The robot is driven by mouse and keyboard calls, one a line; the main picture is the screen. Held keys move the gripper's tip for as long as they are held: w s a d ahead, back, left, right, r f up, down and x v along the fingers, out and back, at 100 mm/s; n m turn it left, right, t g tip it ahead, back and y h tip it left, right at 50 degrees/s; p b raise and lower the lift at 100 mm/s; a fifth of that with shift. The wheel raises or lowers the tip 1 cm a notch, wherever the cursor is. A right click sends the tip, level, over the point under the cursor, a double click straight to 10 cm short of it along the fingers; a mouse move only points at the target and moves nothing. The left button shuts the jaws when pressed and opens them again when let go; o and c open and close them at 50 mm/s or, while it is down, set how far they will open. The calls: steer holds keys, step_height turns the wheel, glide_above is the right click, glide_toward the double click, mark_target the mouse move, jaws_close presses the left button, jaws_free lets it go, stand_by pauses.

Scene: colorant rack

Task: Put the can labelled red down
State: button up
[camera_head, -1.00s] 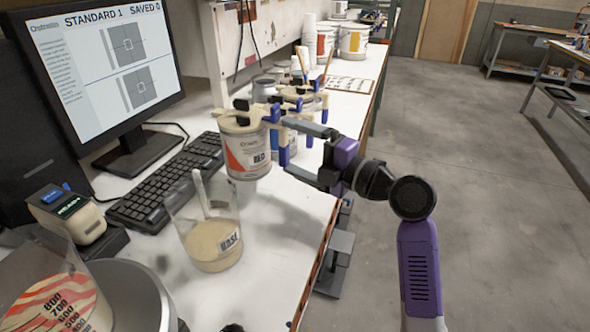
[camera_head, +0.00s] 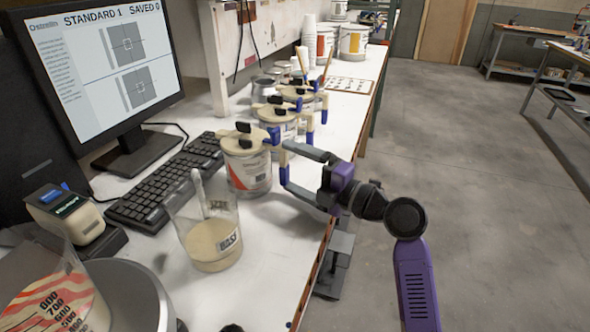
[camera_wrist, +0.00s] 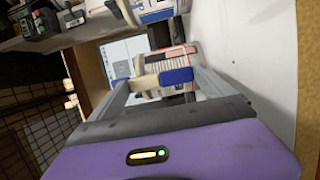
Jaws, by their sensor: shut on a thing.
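The can labelled red (camera_head: 248,168) is a pale can with a beige lid fitting, near the keyboard at the front of a row of similar cans. In the wrist view the can (camera_wrist: 188,62) shows beyond the grey fingers, with a beige part between the blue pads of my gripper (camera_wrist: 148,81).
Two similar cans (camera_head: 278,123) stand close behind. A clear beaker of base (camera_head: 212,243) stands close in front. The keyboard (camera_head: 160,185) lies to the left, below the monitor (camera_head: 95,65). The worktop (camera_head: 285,235) is clear at front right, up to its edge.

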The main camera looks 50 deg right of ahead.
steer(key=o, duration=1.8)
steer(key=shift+r+p, duration=0.15)
steer(key=shift+p, duration=0.2)
steer(key=s+b, duration=0.1)
steer(key=s, duration=0.3)
steer(key=s+b, duration=0.1)
steer(key=s, duration=0.3)
steer(key=s+b, duration=0.1)
steer(key=s, duration=0.3)
steer(key=shift+d, duration=0.35)
